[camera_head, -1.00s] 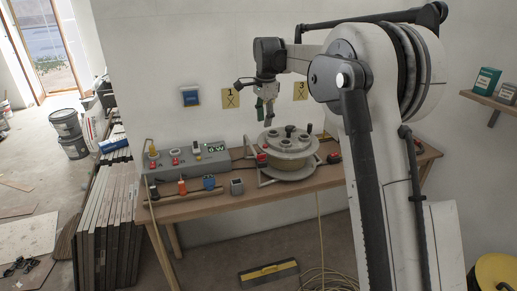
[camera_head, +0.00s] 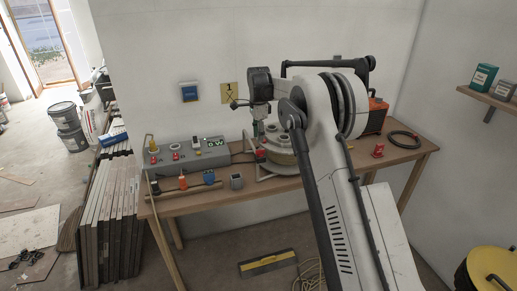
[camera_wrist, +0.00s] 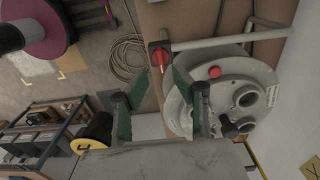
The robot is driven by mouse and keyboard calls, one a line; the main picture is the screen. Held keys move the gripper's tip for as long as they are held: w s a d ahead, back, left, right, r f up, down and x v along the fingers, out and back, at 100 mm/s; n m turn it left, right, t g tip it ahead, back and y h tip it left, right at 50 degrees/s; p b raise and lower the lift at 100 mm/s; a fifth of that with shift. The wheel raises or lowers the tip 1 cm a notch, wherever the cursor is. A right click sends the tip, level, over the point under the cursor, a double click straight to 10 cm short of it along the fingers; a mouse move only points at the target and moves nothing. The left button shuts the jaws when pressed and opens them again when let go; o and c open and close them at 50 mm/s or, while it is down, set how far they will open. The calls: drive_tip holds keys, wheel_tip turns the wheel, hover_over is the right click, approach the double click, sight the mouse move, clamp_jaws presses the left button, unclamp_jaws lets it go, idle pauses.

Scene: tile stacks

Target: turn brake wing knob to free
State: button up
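The brake wing knob (camera_wrist: 161,57) is red and sits on a dark block at the corner of the reel's pale tube frame in the wrist view. In the head view it is a small red spot (camera_head: 261,155) at the reel's left side. The reel unit (camera_wrist: 232,72) is a round pale drum with several knobs and openings on top. My gripper (camera_wrist: 152,70) has green fingers, spread apart and empty. The knob appears between the fingertips in the picture; their distance from it is unclear. In the head view my gripper (camera_head: 258,132) is just above the knob, and my arm hides the reel's right part.
A grey control box (camera_head: 185,153) with switches stands on the wooden bench (camera_head: 220,197) left of the reel. An orange case (camera_head: 376,115), black cable loop (camera_head: 405,140) and red item (camera_head: 378,150) are at the right.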

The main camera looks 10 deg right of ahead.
sight(260, 152)
wheel_tip(260, 152, down, 7)
drive_tip(key=shift+r+p, duration=0.1)
drive_tip(key=shift+p, duration=0.35)
clamp_jaws()
